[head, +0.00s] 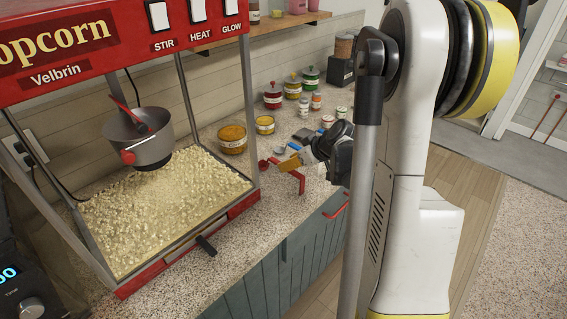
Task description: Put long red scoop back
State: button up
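A red, bent, long-handled thing (297,178), which may be the long red scoop, is over the speckled counter right of the popcorn machine. I cannot tell whether it rests on the counter or is held. My gripper (312,155) is low over the counter, right beside it, pointing left. Its fingers are small and overlap with coloured items behind, so I cannot tell whether they are open or shut. A second slim red handle (127,112) slants into the grey kettle (140,138) inside the popcorn machine.
The red popcorn machine (232,208), filled with popcorn (150,215), takes up the left. Bowls (232,137), lidded jars (292,87) and small containers (341,112) stand along the wall behind my gripper. The counter front (200,285) is clear.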

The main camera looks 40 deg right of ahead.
jog(key=p+v, duration=0.1)
jog(key=v, duration=0.6)
jog(key=shift+s+r+p, duration=0.25)
jog(key=shift+s+p, duration=0.05)
jog(key=shift+p, duration=0.1)
jog(key=s+a+r+m+g, duration=0.1)
jog(key=s+a+r, duration=0.15)
jog(key=a, duration=0.55)
jog(key=s+a+r+g, duration=0.15)
jog(key=a+r, duration=0.25)
jog(key=a, duration=0.4)
jog(key=s+a+r+m+h, duration=0.1)
jog(key=s+a, duration=0.9)
jog(key=shift+s+r+t+h, duration=0.25)
jog(key=shift+s+t+h, duration=0.05)
jog(key=shift+t+h, duration=0.15)
